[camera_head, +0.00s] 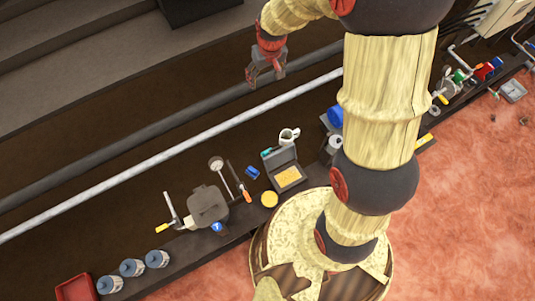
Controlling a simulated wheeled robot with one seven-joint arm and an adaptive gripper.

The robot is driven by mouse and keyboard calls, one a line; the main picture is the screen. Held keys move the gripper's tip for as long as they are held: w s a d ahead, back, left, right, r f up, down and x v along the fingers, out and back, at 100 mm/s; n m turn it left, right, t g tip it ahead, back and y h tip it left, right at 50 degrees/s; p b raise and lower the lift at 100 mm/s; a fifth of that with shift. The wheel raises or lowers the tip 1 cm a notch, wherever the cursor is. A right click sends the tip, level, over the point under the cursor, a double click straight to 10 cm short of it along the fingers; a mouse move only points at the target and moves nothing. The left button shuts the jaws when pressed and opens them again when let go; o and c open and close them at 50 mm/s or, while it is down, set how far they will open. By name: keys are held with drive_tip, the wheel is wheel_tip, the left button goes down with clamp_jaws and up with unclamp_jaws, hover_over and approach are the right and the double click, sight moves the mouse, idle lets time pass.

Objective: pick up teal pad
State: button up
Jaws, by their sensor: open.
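A small teal item (266,153), the only teal thing I can make out and likely the teal pad, lies on the dark bench beside the back left corner of an open dark case. It is partly hidden by the case lid and too small to tell its shape. My gripper (267,80) is open and empty, raised well above and behind the bench, near the top of the view. It is far from the teal item.
The open case (287,177) has a yellow inside. Around it are a white mug (289,136), a blue item (252,172), a yellow disc (269,199), a screwdriver (239,181) and a dark bag (207,204). Pale and dark pipes run behind the bench.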

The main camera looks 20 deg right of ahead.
drive_tip(key=w+x, duration=0.1)
drive_tip(key=x, duration=0.9)
drive_tip(key=n+g, duration=0.1)
drive_tip(key=g, duration=0.2)
hover_over(268, 151)
drive_tip(key=f, duration=3.8)
drive_tip(key=shift+w+a, duration=0.1)
drive_tip(key=shift+w, duration=0.1)
drive_tip(key=f+b, duration=0.3)
drive_tip(key=f, duration=0.4)
drive_tip(key=shift+s+f, duration=0.2)
drive_tip(key=shift+c, duration=0.6)
drive_tip(key=c, duration=1.1)
drive_tip(key=shift+c, duration=0.7)
